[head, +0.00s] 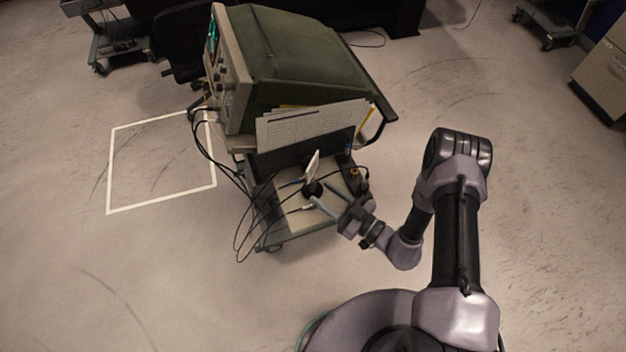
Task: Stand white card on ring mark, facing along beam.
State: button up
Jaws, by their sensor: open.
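The white card (313,165) stands upright, a little tilted, on a small dark base (312,189) on the cart's light lower shelf (290,213). It shows nearly edge-on. My gripper (323,193) is open at the shelf, its two fingers pointing up-left to either side of the dark base. I cannot tell whether the fingers touch it. No ring mark or beam can be made out in this view.
The cart carries a green-cased instrument (305,60), papers (310,125) and a dark bin (300,153). Loose black cables (240,185) hang at its left side. A white taped square (160,165) marks clear floor at left. A cabinet (603,75) stands far right.

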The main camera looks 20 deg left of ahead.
aim_at(304, 178)
jog(key=b+x, duration=0.2)
jog(key=x, duration=0.6)
jog(key=shift+w+f, duration=0.1)
jog(key=shift+w, duration=0.2)
grip_shut()
dwell(0.9)
